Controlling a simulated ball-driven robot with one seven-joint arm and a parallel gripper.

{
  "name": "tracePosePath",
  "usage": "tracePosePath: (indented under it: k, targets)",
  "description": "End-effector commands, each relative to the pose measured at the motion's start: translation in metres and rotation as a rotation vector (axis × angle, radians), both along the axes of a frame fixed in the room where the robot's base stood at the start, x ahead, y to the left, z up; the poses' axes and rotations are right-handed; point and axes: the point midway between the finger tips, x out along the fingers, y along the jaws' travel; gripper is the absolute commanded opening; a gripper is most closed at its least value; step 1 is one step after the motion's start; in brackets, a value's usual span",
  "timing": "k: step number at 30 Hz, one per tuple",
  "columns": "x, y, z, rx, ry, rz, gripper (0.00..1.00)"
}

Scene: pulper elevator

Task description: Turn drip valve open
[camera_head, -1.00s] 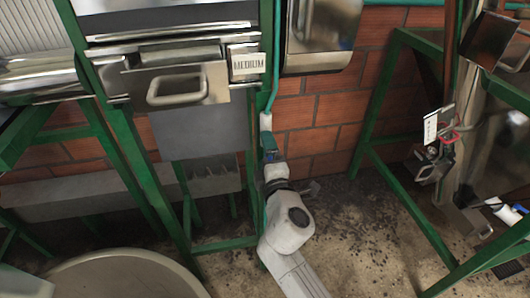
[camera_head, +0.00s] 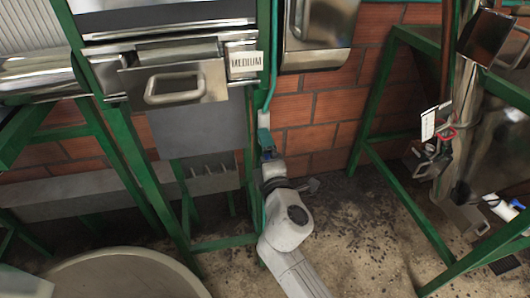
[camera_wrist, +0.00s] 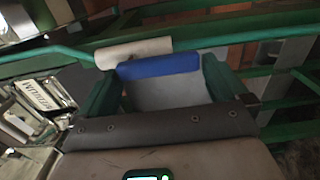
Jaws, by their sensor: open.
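The drip valve is at the lower end of a thin teal pipe (camera_head: 272,80) beside the brick wall. Its pale fitting (camera_head: 264,119) and blue handle (camera_head: 268,154) are small in the head view and partly hidden by my gripper. In the wrist view the pale fitting (camera_wrist: 133,52) lies across the top, with the blue handle (camera_wrist: 160,67) just below it. My gripper (camera_wrist: 161,72) is open, with one green finger on each side of the blue handle. I cannot tell whether either finger touches it.
A green frame post (camera_head: 250,150) stands close left of my arm. A machine with a handled drawer (camera_head: 175,85) labelled MEDIUM is above left. A metal box (camera_head: 318,35) hangs above right. A red-handled fitting (camera_head: 447,134) is far right. The floor right of my arm is open.

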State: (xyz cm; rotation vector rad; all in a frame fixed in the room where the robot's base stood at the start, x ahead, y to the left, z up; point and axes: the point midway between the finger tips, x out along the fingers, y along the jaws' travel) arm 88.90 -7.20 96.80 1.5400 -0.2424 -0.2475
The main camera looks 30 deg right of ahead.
Motion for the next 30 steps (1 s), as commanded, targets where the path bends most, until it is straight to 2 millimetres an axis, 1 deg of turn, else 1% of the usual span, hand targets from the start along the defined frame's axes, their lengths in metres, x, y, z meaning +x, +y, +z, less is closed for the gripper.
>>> tracePosePath:
  k: [2, 5, 15, 18, 23, 30]
  targets:
    - [-0.004, 0.001, -0.001, 0.000, 0.001, 0.001, 1.00]
    - [-0.015, 0.005, -0.002, 0.001, 0.002, 0.001, 1.00]
    - [-0.076, 0.025, -0.003, 0.001, 0.003, 0.003, 1.00]
    - [-0.089, 0.030, -0.003, -0.001, 0.003, 0.003, 1.00]
    - [-0.100, 0.033, -0.002, 0.000, 0.002, 0.002, 1.00]
    - [-0.103, 0.034, 0.000, -0.001, 0.001, 0.002, 1.00]
